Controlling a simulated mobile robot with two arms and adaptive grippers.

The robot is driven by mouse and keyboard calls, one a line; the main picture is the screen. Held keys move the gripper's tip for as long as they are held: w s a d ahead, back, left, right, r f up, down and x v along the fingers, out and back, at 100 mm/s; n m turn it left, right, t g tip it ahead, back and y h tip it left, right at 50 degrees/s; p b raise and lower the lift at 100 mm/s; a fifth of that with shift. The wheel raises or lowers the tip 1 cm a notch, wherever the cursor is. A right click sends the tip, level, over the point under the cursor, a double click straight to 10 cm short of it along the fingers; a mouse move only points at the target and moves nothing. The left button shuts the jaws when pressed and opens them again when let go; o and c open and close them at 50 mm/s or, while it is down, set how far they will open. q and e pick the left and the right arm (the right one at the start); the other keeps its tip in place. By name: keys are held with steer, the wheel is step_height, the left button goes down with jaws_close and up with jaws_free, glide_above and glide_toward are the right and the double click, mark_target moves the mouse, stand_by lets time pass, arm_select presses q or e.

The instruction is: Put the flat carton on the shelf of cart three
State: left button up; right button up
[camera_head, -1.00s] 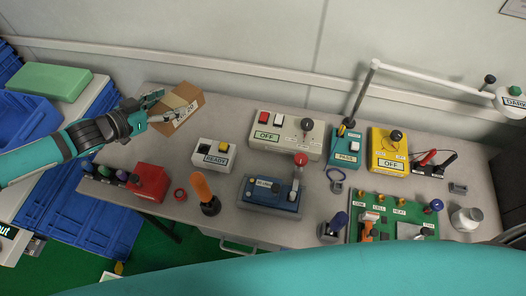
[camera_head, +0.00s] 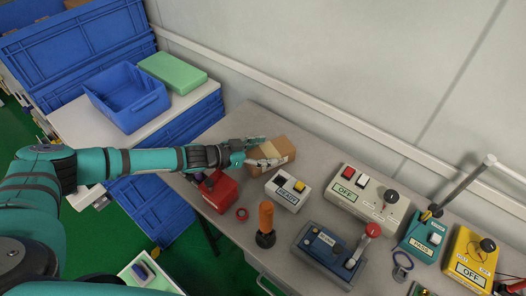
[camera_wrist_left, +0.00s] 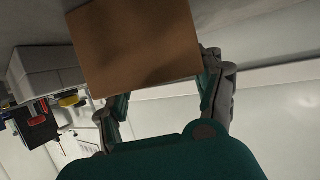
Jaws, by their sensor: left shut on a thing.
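A brown carton (camera_head: 282,149) is at the far left end of the grey workbench, near the wall. My left gripper (camera_head: 264,152) is shut on it, coming from the left. In the left wrist view the carton (camera_wrist_left: 135,45) fills the space between the fingers, its broad face towards the camera. I cannot tell whether the carton still touches the bench. My right gripper is not in view. No cart marked three can be made out.
A white-topped stand (camera_head: 75,122) at left bears an open blue bin (camera_head: 127,97) and a green box (camera_head: 172,72). Blue crates (camera_head: 75,40) stand behind. Near the carton are a READY box (camera_head: 287,190), a red box (camera_head: 217,192) and an orange-handled tool (camera_head: 266,222).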

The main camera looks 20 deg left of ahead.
arm_select(q)
steer(key=shift+r, duration=0.1)
steer(key=o, duration=1.4)
